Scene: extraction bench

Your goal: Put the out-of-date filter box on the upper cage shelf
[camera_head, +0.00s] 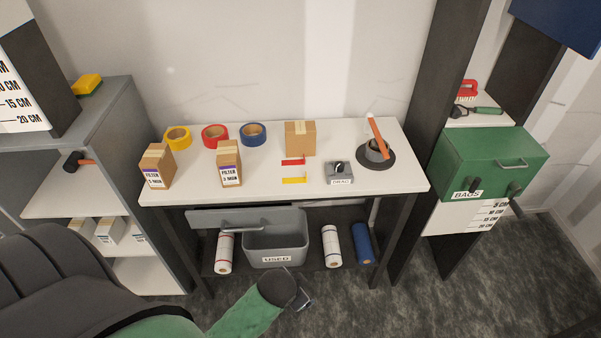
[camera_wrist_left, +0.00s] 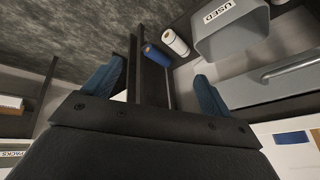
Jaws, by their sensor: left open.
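Two brown filter boxes with white and purple labels stand upright on the white bench: the left filter box (camera_head: 157,166) at its left end, the right filter box (camera_head: 229,163) nearer the middle. The small print is unreadable, so I cannot tell which is out of date. No shelf is clearly marked as the cage; a grey shelf unit (camera_head: 110,95) stands at left. My left gripper (camera_head: 302,299) is low in front of the bench, below and apart from both boxes. In the left wrist view its blue fingers (camera_wrist_left: 157,90) are apart, with nothing between them. My right gripper is out of view.
Below are a grey USED bin (camera_head: 276,245) and rolls (camera_head: 331,246). A green BAGS box (camera_head: 490,165) stands right.

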